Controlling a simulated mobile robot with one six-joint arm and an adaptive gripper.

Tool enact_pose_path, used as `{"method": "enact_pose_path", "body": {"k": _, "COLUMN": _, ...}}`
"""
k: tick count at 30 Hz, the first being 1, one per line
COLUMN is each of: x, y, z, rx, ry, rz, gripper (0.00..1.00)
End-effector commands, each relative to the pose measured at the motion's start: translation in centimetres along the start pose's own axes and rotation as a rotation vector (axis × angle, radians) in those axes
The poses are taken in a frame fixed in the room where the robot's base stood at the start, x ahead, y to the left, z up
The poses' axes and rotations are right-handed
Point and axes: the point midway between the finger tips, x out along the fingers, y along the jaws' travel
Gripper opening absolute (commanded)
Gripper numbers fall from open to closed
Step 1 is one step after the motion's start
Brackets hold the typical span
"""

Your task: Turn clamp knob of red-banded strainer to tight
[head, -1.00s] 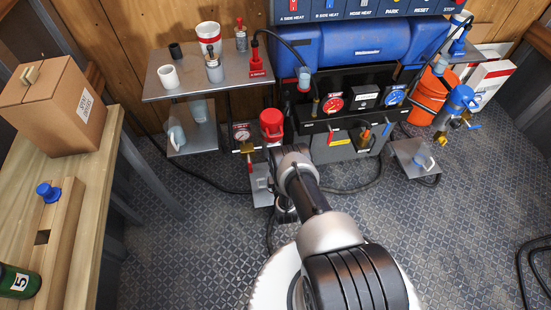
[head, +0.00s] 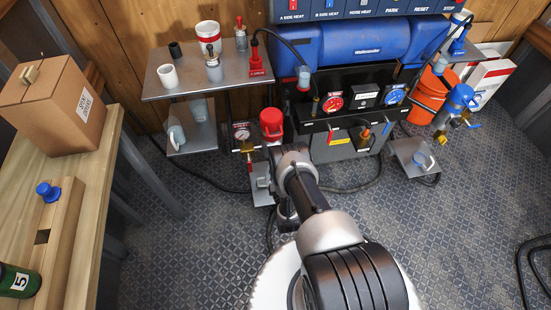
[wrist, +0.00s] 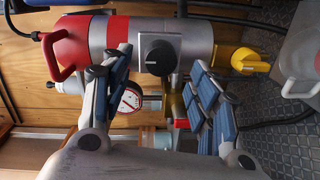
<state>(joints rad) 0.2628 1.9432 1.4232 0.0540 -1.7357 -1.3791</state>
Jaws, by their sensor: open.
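The red-banded strainer (wrist: 205,45) fills the upper middle of the wrist view, its silver body lying sideways in the picture. Its red cap with a handle (wrist: 72,48) is on the left and a yellow fitting (wrist: 250,62) on the right. The black clamp knob (wrist: 158,56) faces the camera, with a pale mark on its face. My gripper (wrist: 160,72) is open, its fingers on either side of the knob; I cannot tell whether they touch the strainer. In the head view the red cap (head: 271,121) shows beyond my arm, which hides the knob and fingers.
A gauge (wrist: 130,99) sits just behind the fingers. A metal shelf (head: 187,91) with cups and small parts stands left. The black machine with blue tanks (head: 365,51) stands behind, and a blue-capped strainer (head: 460,98) is right. Hoses cross the floor.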

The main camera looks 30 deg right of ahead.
Motion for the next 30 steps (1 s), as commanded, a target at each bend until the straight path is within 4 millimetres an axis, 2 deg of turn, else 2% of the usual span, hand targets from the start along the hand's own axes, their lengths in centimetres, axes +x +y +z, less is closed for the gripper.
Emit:
{"method": "enact_pose_path", "body": {"k": 1, "x": -1.3, "y": -0.2, "z": 0.0, "rx": 0.0, "ry": 0.0, "rz": -0.006, "gripper": 0.55}}
{"method": "enact_pose_path", "body": {"k": 6, "x": -4.9, "y": -0.1, "z": 0.0, "rx": -0.001, "ry": 0.0, "rz": -0.004, "gripper": 0.55}}
{"method": "enact_pose_path", "body": {"k": 12, "x": -7.6, "y": -0.1, "z": 0.0, "rx": -0.001, "ry": 0.0, "rz": -0.002, "gripper": 0.55}}
{"method": "enact_pose_path", "body": {"k": 17, "x": -8.3, "y": 0.0, "z": 0.0, "rx": -0.001, "ry": 0.0, "rz": -0.001, "gripper": 0.55}}
{"method": "enact_pose_path", "body": {"k": 30, "x": -8.3, "y": 0.0, "z": 0.0, "rx": -0.001, "ry": 0.0, "rz": 0.0, "gripper": 0.55}}
